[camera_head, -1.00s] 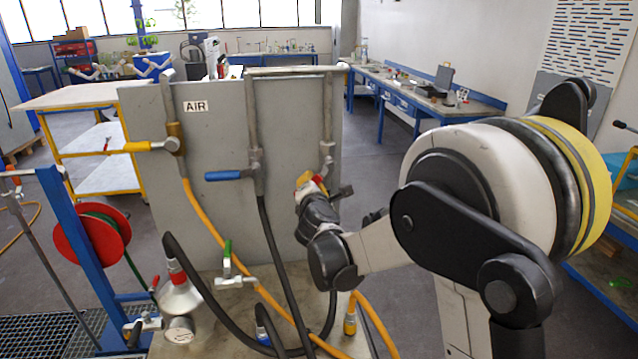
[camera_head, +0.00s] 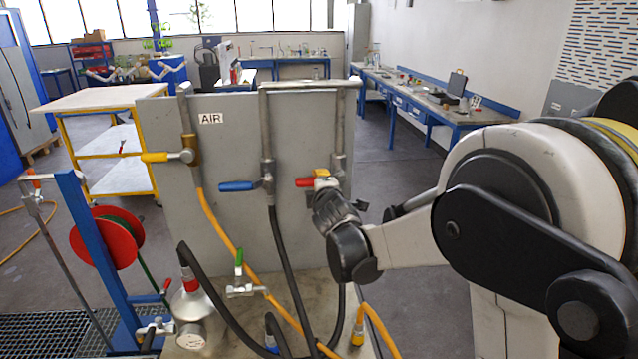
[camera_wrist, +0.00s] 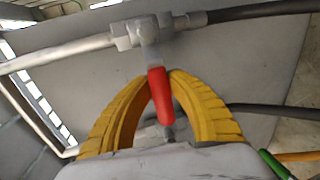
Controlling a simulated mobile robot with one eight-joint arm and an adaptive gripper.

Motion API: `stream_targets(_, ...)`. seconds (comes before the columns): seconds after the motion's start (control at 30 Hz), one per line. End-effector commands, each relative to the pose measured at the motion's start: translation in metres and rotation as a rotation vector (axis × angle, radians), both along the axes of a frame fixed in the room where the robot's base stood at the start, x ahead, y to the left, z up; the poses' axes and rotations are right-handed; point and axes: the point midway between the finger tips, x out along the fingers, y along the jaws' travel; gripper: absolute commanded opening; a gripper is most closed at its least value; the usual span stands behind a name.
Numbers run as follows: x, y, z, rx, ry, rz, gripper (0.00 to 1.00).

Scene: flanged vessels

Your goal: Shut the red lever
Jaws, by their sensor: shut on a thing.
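The red lever (camera_head: 305,182) is the right-hand valve handle on the grey panel. In the head view it points left, about level, from the valve on the right pipe. My gripper (camera_head: 325,183) is at that valve, its yellow fingers beside the red handle. In the wrist view the red lever (camera_wrist: 160,95) lies between the two yellow fingers of my gripper (camera_wrist: 160,78), which are closed around it. The lever's metal neck meets the pipe fitting (camera_wrist: 142,32). Part of the valve body is hidden behind my gripper in the head view.
A blue lever (camera_head: 237,186) and a yellow lever (camera_head: 156,157) sit to the left on the grey panel (camera_head: 225,145). Black and orange hoses (camera_head: 222,232) hang below. A green-handled valve (camera_head: 239,262) stands lower left. Open floor lies right of the panel.

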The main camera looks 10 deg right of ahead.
Motion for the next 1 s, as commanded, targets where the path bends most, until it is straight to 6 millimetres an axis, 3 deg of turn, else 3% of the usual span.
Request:
stream_targets(0.47,0.0,0.0,0.002,0.016,-0.001,0.001,0.0)
stream_targets(0.5,0.0,0.0,0.002,0.016,-0.001,0.001,0.23)
stream_targets(0.57,0.0,0.0,0.002,0.015,-0.001,0.0,0.41)
stream_targets(0.6,0.0,0.0,0.001,0.015,-0.001,0.0,0.45)
stream_targets(0.87,0.0,0.0,0.001,0.014,0.0,0.0,0.45)
stream_targets(1.0,-0.01,0.0,0.003,0.014,0.0,0.0,0.45)
